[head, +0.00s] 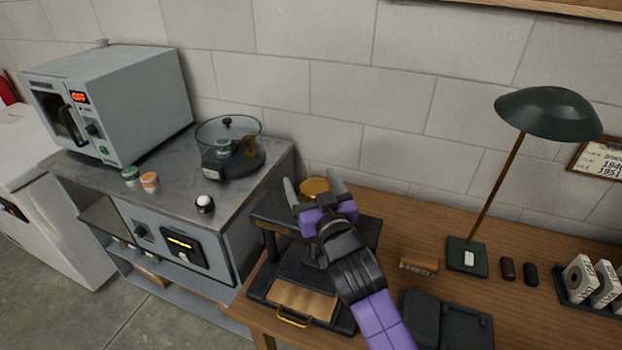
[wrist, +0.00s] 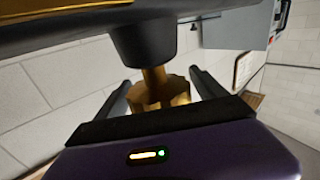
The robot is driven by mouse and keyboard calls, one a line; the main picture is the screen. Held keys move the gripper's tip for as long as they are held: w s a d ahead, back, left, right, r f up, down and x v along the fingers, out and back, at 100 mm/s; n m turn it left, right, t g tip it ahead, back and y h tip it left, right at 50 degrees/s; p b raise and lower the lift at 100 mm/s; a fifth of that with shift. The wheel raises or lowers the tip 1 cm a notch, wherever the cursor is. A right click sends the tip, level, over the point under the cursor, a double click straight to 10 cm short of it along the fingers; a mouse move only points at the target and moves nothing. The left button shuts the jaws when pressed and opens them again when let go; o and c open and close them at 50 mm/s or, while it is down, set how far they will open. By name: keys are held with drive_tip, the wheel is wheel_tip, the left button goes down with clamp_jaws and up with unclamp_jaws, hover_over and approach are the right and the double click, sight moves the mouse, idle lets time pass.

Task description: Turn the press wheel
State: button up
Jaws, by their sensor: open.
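The press (head: 272,212) is a dark frame on the wooden bench, with a flat base at the front. Its brass wheel (head: 316,186) is on top, partly hidden by my gripper (head: 311,180) in the head view. In the wrist view, the lobed brass wheel (wrist: 160,93) sits on a short shaft under a dark collar. My gripper (wrist: 160,86) is open, with one finger on each side of the wheel. I cannot tell whether either finger touches it.
A steel counter on the left holds an oven (head: 125,105), small jars (head: 149,181) and a glass-domed stand (head: 228,150). On the bench to the right are a green lamp (head: 548,112), a wooden block (head: 419,263) and a black case (head: 445,322).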

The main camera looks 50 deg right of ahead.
drive_tip(key=shift+w, duration=0.1)
drive_tip(key=c, duration=1.4)
drive_tip(key=shift+o, duration=0.2)
drive_tip(key=b, duration=0.2)
drive_tip(key=shift+f+m+h+b, duration=0.3)
drive_tip(key=shift+h+b, duration=0.05)
drive_tip(key=shift+h, duration=0.05)
drive_tip(key=shift+d+m+g+h+b, duration=0.1)
drive_tip(key=shift+m+g+h+b, duration=0.4)
drive_tip(key=shift+b, duration=0.7)
drive_tip(key=m+g+h+b, duration=0.1)
drive_tip(key=b, duration=0.1)
drive_tip(key=shift+d+r+g+h+b, duration=0.1)
drive_tip(key=shift+d+g+h+b, duration=0.05)
drive_tip(key=shift+g+h+b, duration=0.2)
drive_tip(key=shift+s+d+r+m+g+h, duration=0.15)
drive_tip(key=shift+s+m+g+h, duration=0.1)
drive_tip(key=shift+m+g+h, duration=0.15)
